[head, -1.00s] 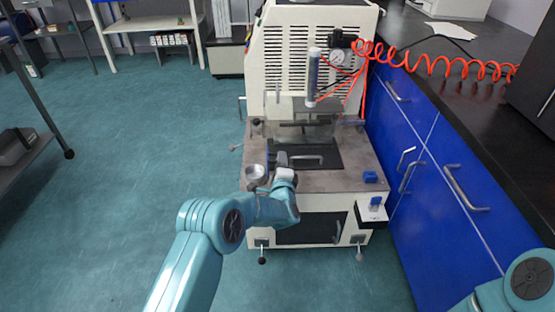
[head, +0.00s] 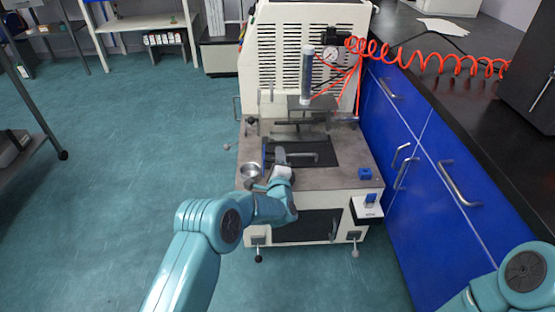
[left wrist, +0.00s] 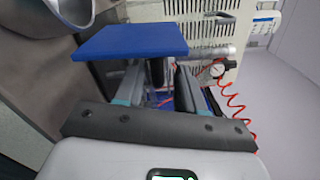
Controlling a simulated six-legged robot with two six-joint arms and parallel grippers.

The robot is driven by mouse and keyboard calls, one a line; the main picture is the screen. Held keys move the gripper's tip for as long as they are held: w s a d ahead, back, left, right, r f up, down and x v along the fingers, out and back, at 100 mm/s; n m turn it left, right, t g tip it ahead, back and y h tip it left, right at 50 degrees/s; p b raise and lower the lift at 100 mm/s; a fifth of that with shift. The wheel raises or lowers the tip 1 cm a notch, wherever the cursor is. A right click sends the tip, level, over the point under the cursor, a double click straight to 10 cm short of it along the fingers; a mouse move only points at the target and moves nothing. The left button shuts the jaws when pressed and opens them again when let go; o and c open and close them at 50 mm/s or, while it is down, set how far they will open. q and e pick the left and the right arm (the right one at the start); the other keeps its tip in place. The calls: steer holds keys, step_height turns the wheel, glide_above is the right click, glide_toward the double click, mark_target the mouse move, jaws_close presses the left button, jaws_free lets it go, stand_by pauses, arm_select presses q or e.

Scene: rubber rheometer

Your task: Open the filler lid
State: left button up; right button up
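The rheometer (head: 310,178) stands in the middle of the head view. On its deck are a dark plate (head: 325,150) with a metal bar handle (head: 303,154) and a small metal cup (head: 250,170). A thin blue piece (head: 264,156) stands near the cup. In the left wrist view a flat blue plate (left wrist: 130,42) lies just beyond my fingers. I cannot tell for certain which part is the filler lid. My left gripper (head: 281,155) is over the deck by the handle; in the left wrist view its fingers (left wrist: 158,88) are apart, with a dark post between or behind them. My right gripper is out of view.
Blue cabinets (head: 440,170) with a dark worktop border the machine's right side. Open floor (head: 120,150) lies to the left.

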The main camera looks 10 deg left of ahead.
arm_select(q)
steer(key=p+v, duration=0.4)
steer(key=v, duration=1.2)
steer(key=shift+s+p, duration=0.15)
steer(key=shift+p, duration=0.15)
